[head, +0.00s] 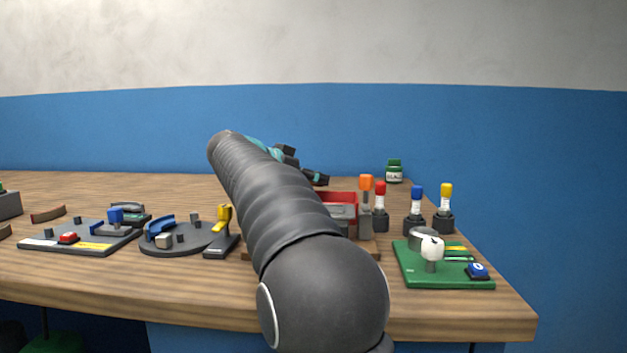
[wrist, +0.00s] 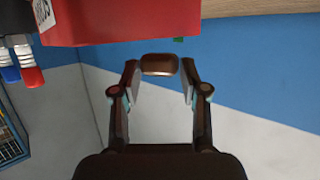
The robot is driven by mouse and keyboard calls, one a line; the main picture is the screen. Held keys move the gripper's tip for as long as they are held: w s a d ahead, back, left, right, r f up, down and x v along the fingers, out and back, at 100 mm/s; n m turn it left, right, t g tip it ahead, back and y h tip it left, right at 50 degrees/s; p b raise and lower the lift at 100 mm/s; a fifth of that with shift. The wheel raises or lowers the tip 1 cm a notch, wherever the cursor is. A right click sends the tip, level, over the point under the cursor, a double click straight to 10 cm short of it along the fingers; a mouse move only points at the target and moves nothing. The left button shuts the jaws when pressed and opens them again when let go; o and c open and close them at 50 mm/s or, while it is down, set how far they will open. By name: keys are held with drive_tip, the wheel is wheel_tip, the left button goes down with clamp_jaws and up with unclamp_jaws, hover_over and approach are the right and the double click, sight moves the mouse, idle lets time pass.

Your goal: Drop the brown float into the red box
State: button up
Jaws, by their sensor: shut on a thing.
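The brown float (wrist: 159,64) is between the fingertips of my gripper (wrist: 160,72) in the wrist view. My gripper is shut on it, with a finger at each end. The red box (wrist: 125,22) fills the upper part of the wrist view, just above the float in the picture. I cannot tell the exact gap between them. In the head view the red box (head: 342,197) is on the table, partly hidden by my arm. My gripper (head: 316,178) shows only in part there, beyond my arm near the box, and the float is hidden.
Orange-, red-, blue- and yellow-topped posts (head: 416,207) stand right of the box. A green jar (head: 394,171) is behind them. A green board (head: 443,264) lies at the front right. Dark fixtures (head: 80,238) occupy the left. The table's back left is mostly clear.

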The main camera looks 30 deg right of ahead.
drive_tip(key=shift+s+f, duration=0.1)
drive_tip(key=shift+f, duration=0.45)
drive_tip(key=o, duration=0.8)
drive_tip(key=shift+f, duration=0.1)
drive_tip(key=shift+o, duration=0.2)
drive_tip(key=shift+r, duration=0.5)
drive_tip(key=p+v, duration=0.1)
drive_tip(key=v, duration=0.6)
drive_tip(key=shift+a+r, duration=0.2)
drive_tip(key=shift+r, duration=0.05)
